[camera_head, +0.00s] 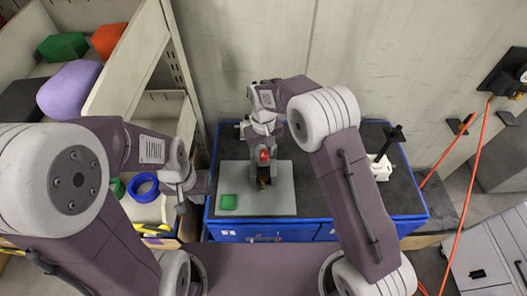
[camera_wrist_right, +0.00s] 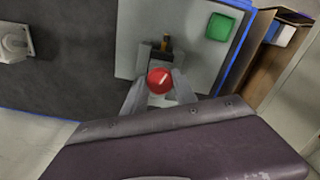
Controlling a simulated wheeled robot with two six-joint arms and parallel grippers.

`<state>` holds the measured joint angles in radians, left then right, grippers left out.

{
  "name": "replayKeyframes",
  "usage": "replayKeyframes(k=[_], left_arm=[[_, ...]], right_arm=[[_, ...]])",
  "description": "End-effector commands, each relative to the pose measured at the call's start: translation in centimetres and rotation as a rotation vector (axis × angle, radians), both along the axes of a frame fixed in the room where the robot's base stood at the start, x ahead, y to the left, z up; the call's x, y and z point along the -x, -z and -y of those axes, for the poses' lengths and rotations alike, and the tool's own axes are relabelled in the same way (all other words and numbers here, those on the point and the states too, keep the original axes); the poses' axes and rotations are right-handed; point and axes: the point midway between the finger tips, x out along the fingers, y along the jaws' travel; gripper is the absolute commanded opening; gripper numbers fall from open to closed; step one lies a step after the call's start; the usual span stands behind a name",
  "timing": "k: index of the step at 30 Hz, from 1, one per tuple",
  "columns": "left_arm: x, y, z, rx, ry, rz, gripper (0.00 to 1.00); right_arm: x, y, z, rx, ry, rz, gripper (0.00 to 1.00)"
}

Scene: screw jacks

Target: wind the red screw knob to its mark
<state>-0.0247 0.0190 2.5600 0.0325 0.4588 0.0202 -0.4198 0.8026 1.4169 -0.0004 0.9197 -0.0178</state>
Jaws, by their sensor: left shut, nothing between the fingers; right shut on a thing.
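The red screw knob (camera_head: 264,155) stands over a light grey plate (camera_head: 282,203) on the bench. In the right wrist view the knob (camera_wrist_right: 159,80) is round, with a short pale line on its top. My right gripper (camera_wrist_right: 160,88) is shut on the knob, a finger on each side. A brass-coloured post (camera_wrist_right: 166,43) on a dark base is beside the knob; I cannot tell which feature is the mark. A green block (camera_head: 228,202) lies on the plate's left corner. My left gripper (camera_head: 200,184) is shut and empty, left of the bench, apart from the plate.
The dark bench top (camera_head: 398,192) has a blue edge. A white fixture with a black handle (camera_head: 382,165) stands on its right part. A shelf (camera_head: 128,68) with coloured blocks and a blue ring (camera_head: 143,186) are at the left. Orange cables (camera_head: 472,170) hang at the right.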

Motion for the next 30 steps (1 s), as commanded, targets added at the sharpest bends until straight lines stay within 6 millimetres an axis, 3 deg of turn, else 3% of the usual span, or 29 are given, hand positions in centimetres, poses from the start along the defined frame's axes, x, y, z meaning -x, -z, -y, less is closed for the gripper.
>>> replayKeyframes(k=[7,8,9,10,20,30], left_arm=[[0.0,0.1,0.0,0.0,0.0,0.0,0.0],[0.0,0.1,0.0,0.0,0.0,0.0,0.0],[0.0,0.1,0.0,0.0,0.0,0.0,0.0],[0.0,0.1,0.0,0.0,0.0,0.0,0.0],[0.0,0.3,0.0,0.0,0.0,0.0,0.0],[0.0,2.2,0.0,0.0,0.0,0.0,0.0]], right_arm=[[0.4,0.5,0.1,0.005,0.0,-0.013,0.0],[0.4,0.5,0.1,0.005,0.001,-0.013,0.42],[0.4,0.4,0.1,0.005,0.001,-0.012,0.53],[0.3,0.4,0.1,0.004,0.001,-0.011,0.55],[0.1,-0.2,0.0,0.0,0.001,-0.003,0.55],[0.0,-6.9,0.0,0.0,0.001,-0.002,0.55]])
